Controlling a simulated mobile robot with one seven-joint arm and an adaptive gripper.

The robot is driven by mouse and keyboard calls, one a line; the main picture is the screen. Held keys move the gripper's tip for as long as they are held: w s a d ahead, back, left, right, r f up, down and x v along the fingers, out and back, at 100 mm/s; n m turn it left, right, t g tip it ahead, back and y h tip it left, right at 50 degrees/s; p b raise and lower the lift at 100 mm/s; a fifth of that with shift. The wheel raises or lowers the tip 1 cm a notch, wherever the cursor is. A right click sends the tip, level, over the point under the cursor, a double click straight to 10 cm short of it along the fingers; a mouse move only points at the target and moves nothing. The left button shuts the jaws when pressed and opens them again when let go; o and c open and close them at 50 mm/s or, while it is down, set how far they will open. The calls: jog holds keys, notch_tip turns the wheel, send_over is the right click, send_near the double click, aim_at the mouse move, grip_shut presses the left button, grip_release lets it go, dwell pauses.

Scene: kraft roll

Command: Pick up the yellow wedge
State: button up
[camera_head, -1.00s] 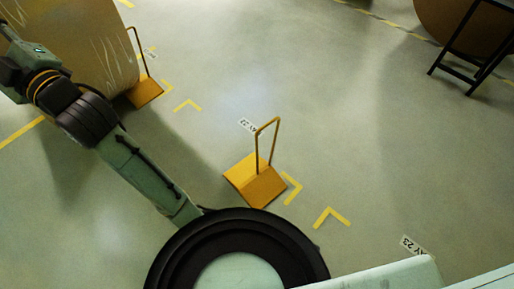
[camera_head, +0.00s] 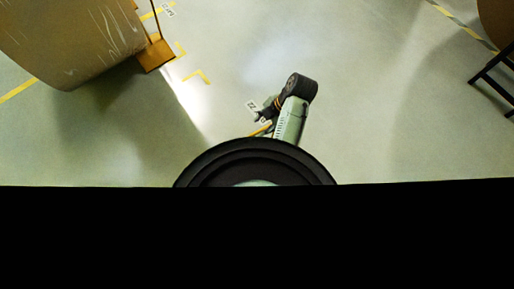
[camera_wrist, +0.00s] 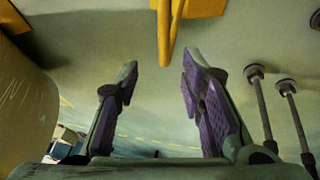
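The yellow wedge with its upright loop handle (camera_wrist: 165,42) shows at the top middle of the wrist view. The handle's end reaches down in the picture toward the gap between my fingertips; I see no contact. My gripper (camera_wrist: 160,72) is open, its two purple-padded fingers apart with nothing between them. In the head view my arm covers most of this wedge, with only a thin yellow strip (camera_head: 262,130) showing beside it. A second yellow wedge (camera_head: 156,55) stands against the kraft roll at the upper left.
The large kraft roll (camera_head: 70,40) fills the upper left, and shows at the left of the wrist view (camera_wrist: 25,115). A black stand (camera_head: 492,78) is at the right edge. The floor between is clear, with yellow corner marks (camera_head: 197,76). The lower head view is black.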

jog(key=b+x, duration=0.4)
jog(key=x, duration=0.7)
jog(key=shift+s+d, duration=0.35)
jog(key=shift+s, duration=0.05)
jog(key=shift+f, duration=0.15)
jog(key=shift+c, duration=0.3)
grip_shut()
